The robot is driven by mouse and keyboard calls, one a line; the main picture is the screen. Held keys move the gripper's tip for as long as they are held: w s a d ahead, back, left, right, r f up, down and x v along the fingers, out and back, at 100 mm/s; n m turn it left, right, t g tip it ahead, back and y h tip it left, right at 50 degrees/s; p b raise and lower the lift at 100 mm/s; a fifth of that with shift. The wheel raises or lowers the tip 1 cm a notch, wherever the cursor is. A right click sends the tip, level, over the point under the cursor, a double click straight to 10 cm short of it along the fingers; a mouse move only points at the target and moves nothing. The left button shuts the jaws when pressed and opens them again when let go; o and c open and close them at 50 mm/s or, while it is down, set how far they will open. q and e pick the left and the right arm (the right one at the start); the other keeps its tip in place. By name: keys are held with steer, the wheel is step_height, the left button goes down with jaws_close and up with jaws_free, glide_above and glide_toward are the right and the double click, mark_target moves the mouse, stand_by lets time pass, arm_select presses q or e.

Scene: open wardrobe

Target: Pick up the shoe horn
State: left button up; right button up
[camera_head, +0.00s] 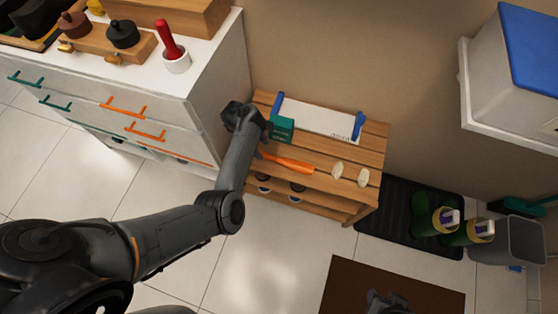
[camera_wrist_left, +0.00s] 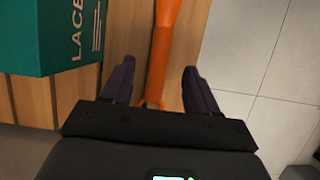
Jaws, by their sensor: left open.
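The orange shoe horn (camera_head: 290,163) lies on the top of the slatted wooden rack (camera_head: 373,143). My left gripper (camera_head: 262,150) is over the rack's left part, at the left end of the shoe horn. In the left wrist view, the jaws (camera_wrist_left: 158,88) are open. The shoe horn's narrow orange handle (camera_wrist_left: 160,60) runs between the two fingers, with a gap on each side. Its end is partly hidden by the gripper body. What seems to be my right gripper (camera_head: 388,302) shows at the bottom edge, over the brown mat; its jaws are unclear.
A green laces box (camera_head: 282,129) stands close beside the left gripper, also in the wrist view (camera_wrist_left: 45,35). A white tray (camera_head: 320,116) with blue ends is behind. Two pale oval items (camera_head: 350,174) lie to the right. The white drawer cabinet (camera_head: 222,85) stands left of the rack.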

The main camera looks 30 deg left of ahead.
mark_target(266, 154)
arm_select(q)
steer(key=b+x, duration=0.3)
steer(key=x, duration=0.2)
steer(key=shift+a+b, duration=0.1)
steer(key=shift+b, duration=0.3)
steer(key=shift+c, duration=0.2)
jaws_close()
stand_by(0.3)
